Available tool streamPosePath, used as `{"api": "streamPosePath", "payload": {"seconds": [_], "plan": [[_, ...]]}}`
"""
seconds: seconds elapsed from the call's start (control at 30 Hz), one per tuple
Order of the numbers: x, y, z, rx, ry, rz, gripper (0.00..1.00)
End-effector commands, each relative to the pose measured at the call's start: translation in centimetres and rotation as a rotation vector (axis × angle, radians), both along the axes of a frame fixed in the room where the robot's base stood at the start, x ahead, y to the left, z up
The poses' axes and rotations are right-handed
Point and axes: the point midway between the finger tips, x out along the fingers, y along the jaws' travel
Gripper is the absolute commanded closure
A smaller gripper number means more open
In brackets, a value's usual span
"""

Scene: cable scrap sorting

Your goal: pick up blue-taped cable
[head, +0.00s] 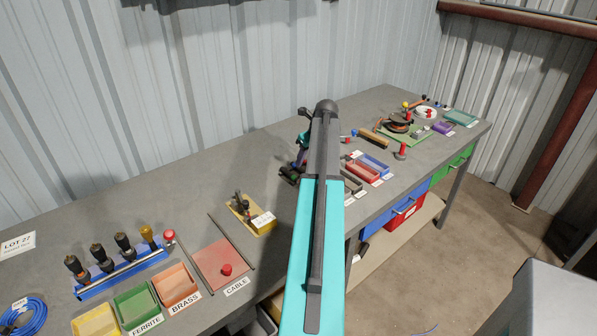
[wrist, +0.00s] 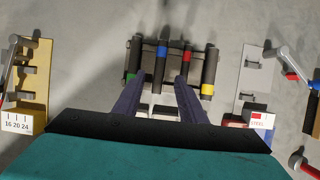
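In the wrist view, the blue-taped cable (wrist: 160,63) is a short dark piece with a blue band. It lies in a dark rack (wrist: 147,48) between a green-taped piece (wrist: 133,60) and a red-taped piece (wrist: 185,64). A yellow-taped piece (wrist: 208,72) is at the far right. My gripper (wrist: 159,79) is open, its two purple fingers apart and nothing visibly held. The blue-taped cable shows in line with the gap between the fingertips. The gap in depth cannot be told. In the head view my arm hides most of the gripper and rack.
In the wrist view, a yellow gauge stand (wrist: 37,80) is on the left and a grey plate with a lever (wrist: 254,80) on the right. In the head view, labelled trays (head: 171,284) stand front left, and small trays (head: 373,163) lie right of my arm.

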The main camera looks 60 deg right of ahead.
Motion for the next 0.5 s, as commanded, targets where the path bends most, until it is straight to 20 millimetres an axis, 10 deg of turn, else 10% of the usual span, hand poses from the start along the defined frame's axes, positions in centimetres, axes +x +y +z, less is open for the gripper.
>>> {"api": "streamPosePath", "payload": {"seconds": [0.5], "plan": [[1.3, -0.3, -3.7, 0.002, 0.001, -0.001, 0.62]]}}
